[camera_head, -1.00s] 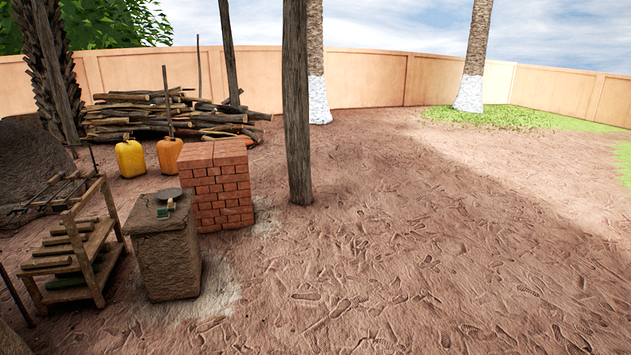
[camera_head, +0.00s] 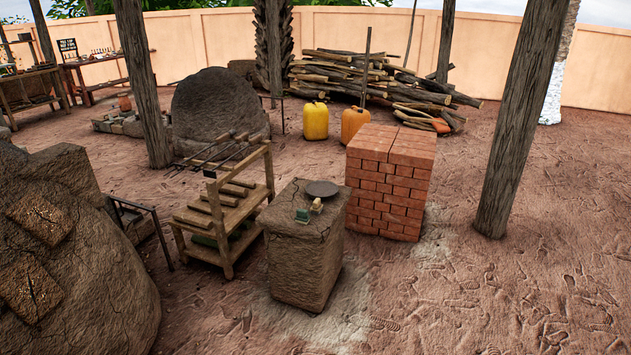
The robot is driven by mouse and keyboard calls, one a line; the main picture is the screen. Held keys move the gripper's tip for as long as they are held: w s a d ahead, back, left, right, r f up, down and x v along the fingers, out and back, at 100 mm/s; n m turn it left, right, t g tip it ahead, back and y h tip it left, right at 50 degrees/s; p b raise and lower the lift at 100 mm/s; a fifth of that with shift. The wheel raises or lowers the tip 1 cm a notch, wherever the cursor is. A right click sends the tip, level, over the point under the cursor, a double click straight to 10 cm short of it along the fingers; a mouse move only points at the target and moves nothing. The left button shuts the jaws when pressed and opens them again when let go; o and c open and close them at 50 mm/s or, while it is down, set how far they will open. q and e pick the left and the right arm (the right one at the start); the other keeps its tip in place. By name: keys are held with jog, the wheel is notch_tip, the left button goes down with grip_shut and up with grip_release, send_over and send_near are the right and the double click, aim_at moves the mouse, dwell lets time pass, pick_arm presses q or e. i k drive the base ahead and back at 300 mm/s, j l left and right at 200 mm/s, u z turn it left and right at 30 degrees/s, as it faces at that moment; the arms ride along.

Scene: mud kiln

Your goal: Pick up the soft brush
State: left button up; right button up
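A mud pedestal (camera_head: 303,262) stands near the middle of the head view. On its top lie a dark round plate (camera_head: 322,188), a small green object (camera_head: 302,215) and a small pale yellowish object (camera_head: 317,206). Either small object could be the soft brush, but they are too small to tell. Neither of my grippers shows in this view.
A wooden rack (camera_head: 227,215) with rods and slabs stands left of the pedestal. A brick block (camera_head: 391,182) stands right behind it. A large mud kiln (camera_head: 75,260) fills the lower left. A post (camera_head: 520,120) rises at right. Footprinted ground (camera_head: 480,300) is open at lower right.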

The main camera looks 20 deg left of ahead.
aim_at(302, 216)
jog(key=i+j+u, duration=0.25)
jog(key=i+u, duration=0.15)
jog(key=i+j+u, duration=0.15)
jog(key=i+u, duration=0.65)
jog(key=i+l+u, duration=0.1)
jog(key=i+u, duration=0.3)
jog(key=i+l+u, duration=0.25)
jog(key=u, duration=0.15)
jog(key=i+j+z, duration=0.15)
jog(key=i, duration=0.3)
jog(key=i+j+z, duration=0.15)
jog(key=i, duration=0.25)
jog(key=i+j+z, duration=0.15)
jog(key=i+j, duration=0.15)
jog(key=i, duration=0.15)
